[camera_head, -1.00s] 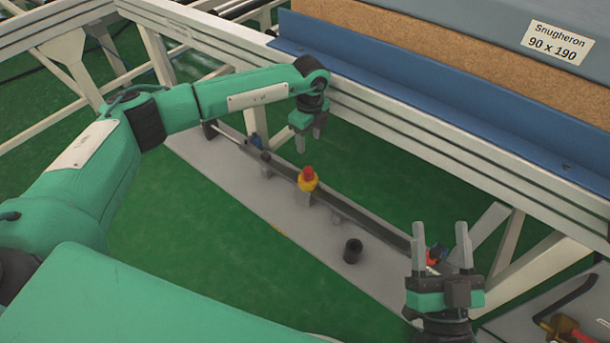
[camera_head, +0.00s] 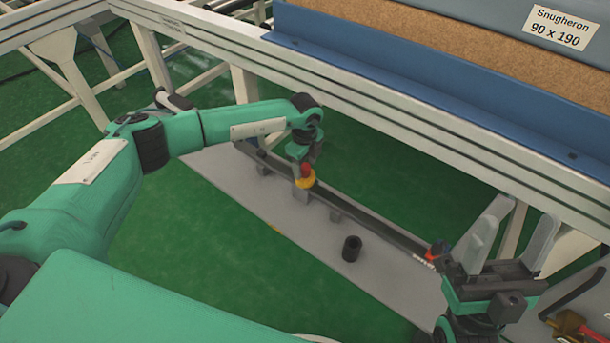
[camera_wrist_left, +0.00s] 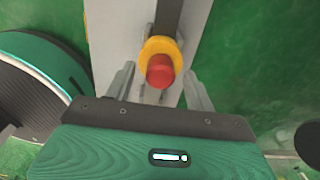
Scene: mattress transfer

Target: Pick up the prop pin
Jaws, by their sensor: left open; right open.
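A red knob with a yellow collar (camera_head: 305,180), which looks like the prop pin, stands on the grey plate beside a long dark bar. My left gripper (camera_head: 307,161) is just above it in the head view and partly hides its top. In the left wrist view the red and yellow knob (camera_wrist_left: 160,68) sits between the two spread fingers of my left gripper (camera_wrist_left: 160,86), with gaps on both sides. My right gripper (camera_head: 514,234) is open and empty at the lower right, with its fingers pointing up.
The grey plate (camera_head: 275,215) lies low beside the frame's rail (camera_head: 400,120). A black cylinder (camera_head: 351,248) stands on the plate. A red and brass-coloured part (camera_head: 568,322) lies at the lower right. The mattress (camera_head: 440,50) is above the blue edge.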

